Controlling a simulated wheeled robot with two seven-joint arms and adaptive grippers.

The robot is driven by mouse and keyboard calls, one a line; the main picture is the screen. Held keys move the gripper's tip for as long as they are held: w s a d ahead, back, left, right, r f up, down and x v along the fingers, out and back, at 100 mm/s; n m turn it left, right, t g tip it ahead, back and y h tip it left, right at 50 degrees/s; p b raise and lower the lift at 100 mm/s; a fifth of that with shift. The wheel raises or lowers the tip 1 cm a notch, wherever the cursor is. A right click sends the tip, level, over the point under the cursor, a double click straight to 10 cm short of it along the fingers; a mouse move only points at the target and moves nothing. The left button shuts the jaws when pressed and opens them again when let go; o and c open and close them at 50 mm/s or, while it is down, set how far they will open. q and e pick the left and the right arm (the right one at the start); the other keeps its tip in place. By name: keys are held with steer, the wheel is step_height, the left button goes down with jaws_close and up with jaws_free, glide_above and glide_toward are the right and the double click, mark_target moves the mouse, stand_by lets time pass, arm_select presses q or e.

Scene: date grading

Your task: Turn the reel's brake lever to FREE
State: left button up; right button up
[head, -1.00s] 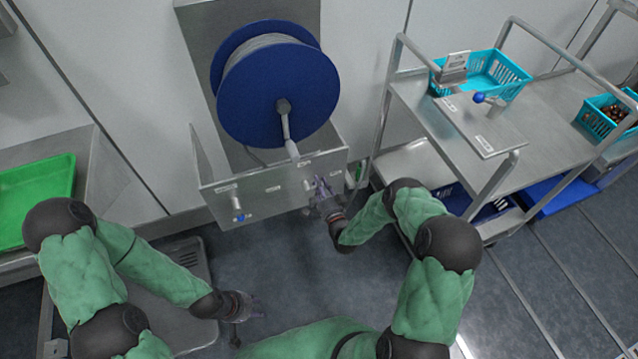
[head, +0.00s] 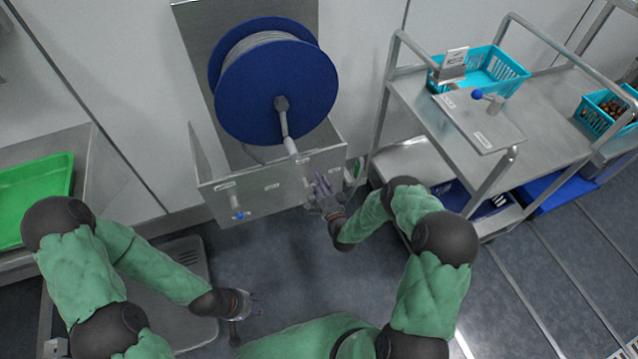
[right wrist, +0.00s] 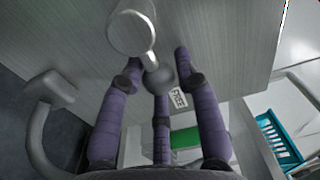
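The reel (head: 272,85) is a blue drum with pale line wound on it, above a grey metal front panel (head: 265,185). In the right wrist view, a grey lever has a round hub (right wrist: 131,34) and a ball end (right wrist: 160,78). A label reading FREE (right wrist: 178,98) is beside the ball. My right gripper (right wrist: 158,72) is open, its purple fingers spread around the ball end; I cannot tell if they touch it. It is at the panel's right end in the head view (head: 321,184). My left gripper (head: 250,305) looks open and empty, low over the floor.
Another lever with a blue knob (head: 238,215) is at the panel's left. A crank arm (head: 285,125) hangs from the reel's hub. A metal cart (head: 550,115) with a turquoise basket (head: 505,72) stands right. A green tray (head: 35,195) is at left.

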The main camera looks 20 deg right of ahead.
steer(key=shift+o, duration=0.5)
steer(key=shift+s, duration=0.15)
steer(key=s, duration=1.1)
steer(key=shift+s+d+f, duration=0.15)
steer(key=shift+s+f, duration=0.05)
steer(key=shift+s, duration=0.2)
